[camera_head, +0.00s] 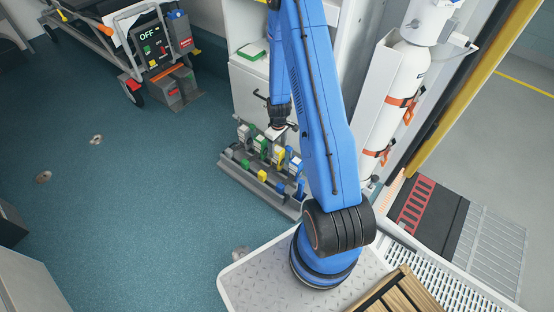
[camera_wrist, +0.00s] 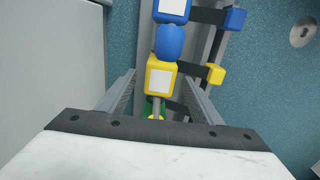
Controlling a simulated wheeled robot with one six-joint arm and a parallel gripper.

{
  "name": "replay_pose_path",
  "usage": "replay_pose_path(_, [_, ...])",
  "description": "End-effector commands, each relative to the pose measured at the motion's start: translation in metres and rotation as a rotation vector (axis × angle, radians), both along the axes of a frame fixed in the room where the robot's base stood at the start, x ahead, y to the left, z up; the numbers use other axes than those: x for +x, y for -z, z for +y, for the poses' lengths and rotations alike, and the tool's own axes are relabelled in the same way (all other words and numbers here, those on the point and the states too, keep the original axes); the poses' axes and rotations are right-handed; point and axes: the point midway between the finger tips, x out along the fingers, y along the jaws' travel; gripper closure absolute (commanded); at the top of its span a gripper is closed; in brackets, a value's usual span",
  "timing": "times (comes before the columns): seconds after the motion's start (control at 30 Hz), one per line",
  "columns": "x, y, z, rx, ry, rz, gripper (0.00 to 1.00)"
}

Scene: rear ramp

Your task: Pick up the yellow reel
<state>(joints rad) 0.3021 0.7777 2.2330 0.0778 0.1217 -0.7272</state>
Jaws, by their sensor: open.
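The yellow reel (camera_head: 279,154) stands in a grey floor rack (camera_head: 232,170), in a row with white, green and blue ones. In the wrist view the yellow reel (camera_wrist: 160,78) shows its yellow block with a white label, near the middle. My gripper (camera_wrist: 159,80) is open, its fingers either side of the picture's view of the yellow block. I cannot tell how much height lies between them. In the head view my gripper (camera_head: 276,132) is above the rack, its fingertips hard to make out. A dark strap runs from the row to a yellow tab (camera_wrist: 215,74).
A blue reel (camera_wrist: 172,8) is close beside the yellow one, and a green one (camera_wrist: 150,104) is on the other side, partly hidden by my gripper. A white cabinet (camera_head: 246,90) stands behind the rack. The teal floor (camera_head: 140,190) to the left is mostly clear.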

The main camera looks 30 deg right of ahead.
Motion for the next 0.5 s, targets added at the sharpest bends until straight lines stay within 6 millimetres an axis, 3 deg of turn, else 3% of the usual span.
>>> replay_pose_path(0.2, [0.0, 0.021, 0.0, -0.001, -0.001, 0.002, 0.41])
replay_pose_path(0.5, [0.0, 0.024, 0.0, -0.001, 0.0, 0.001, 0.41])
